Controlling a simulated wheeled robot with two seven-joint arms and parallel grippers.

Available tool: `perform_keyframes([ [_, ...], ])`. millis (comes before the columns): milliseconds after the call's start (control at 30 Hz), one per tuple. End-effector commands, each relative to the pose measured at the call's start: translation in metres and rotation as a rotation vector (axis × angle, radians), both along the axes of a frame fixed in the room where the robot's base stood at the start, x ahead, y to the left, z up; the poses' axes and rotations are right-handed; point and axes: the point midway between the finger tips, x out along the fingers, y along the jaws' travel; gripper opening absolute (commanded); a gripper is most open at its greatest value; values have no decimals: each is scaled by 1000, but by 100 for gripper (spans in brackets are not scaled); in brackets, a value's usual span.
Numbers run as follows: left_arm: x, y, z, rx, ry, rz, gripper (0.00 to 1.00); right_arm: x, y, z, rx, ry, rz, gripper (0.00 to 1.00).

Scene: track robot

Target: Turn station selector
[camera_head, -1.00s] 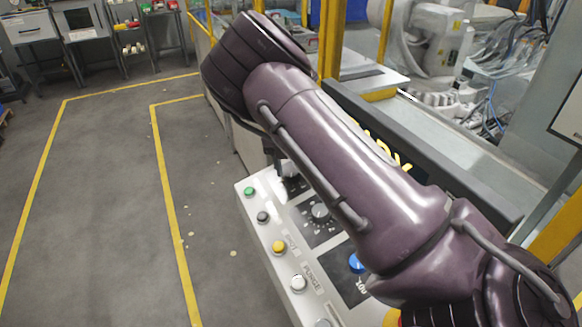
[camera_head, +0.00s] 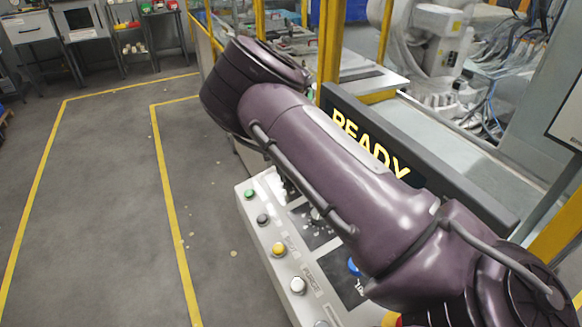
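The control panel (camera_head: 262,235) stands below my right arm, which crosses the view from lower right to upper left. A round grey knob (camera_head: 316,213) on a dark plate with dial marks shows only partly at the arm's lower edge. I cannot read its setting. A small dark part (camera_head: 286,186) shows at the panel's far end, just under the arm; I cannot tell whether it is my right gripper or a panel fitting. The forearm hides the rest of that area, so the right gripper's fingers cannot be made out. My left gripper is not in view.
A sign reading READY (camera_head: 371,145) stands behind the arm. Open floor (camera_head: 100,220) with yellow lines lies left.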

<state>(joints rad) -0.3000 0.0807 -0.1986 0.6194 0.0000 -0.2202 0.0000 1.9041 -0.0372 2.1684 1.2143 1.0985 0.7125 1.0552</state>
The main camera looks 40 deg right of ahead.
Motion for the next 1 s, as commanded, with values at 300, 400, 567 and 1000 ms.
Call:
perform_keyframes([
  [300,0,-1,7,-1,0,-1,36,2,0,2,20,73,297,14],
  [400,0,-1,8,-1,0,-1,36,2,0,1,28,97,388,14],
  [567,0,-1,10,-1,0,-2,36,3,1,1,39,135,535,14],
  [1000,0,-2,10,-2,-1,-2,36,4,2,1,72,238,939,14],
])
